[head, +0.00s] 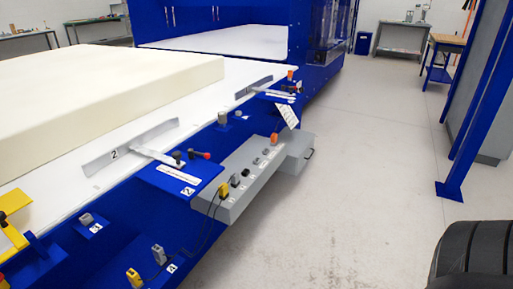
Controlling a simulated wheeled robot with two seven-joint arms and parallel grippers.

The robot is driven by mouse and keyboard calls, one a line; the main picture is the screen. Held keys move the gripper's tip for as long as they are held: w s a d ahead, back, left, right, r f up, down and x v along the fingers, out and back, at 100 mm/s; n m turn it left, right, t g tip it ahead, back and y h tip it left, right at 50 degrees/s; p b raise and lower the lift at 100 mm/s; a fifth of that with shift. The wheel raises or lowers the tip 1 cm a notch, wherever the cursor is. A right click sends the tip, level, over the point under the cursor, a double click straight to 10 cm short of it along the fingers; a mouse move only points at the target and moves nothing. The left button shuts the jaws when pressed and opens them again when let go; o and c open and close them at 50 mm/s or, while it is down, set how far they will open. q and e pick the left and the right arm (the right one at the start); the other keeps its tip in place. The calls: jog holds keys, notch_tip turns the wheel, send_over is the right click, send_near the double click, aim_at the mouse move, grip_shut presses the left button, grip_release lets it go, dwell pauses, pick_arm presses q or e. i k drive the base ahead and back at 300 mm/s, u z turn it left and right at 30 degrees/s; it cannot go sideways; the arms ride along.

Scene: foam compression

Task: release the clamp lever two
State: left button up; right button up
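Clamp two has a long grey metal plate (130,146) marked "2", lying along the edge of the white table top beside the foam block. A light arm (152,156) runs from the plate to a blue bracket (183,178) at the machine's edge. On the bracket are a black knob and a lever with a red-tipped handle (201,155), pointing right. I cannot tell the lever's exact lock state from this view. Neither of my grippers is in view.
The large cream foam block (110,92) lies on the white table. A similar clamp plate (254,87) sits farther back. A grey control box (245,178) with switches and cables juts from the machine's side.

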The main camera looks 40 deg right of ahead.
aim_at(191, 153)
jog(key=z, duration=0.85)
jog(key=k, duration=0.65)
jog(key=z, duration=0.55)
jog(key=i, duration=1.35)
jog(key=u, duration=0.4)
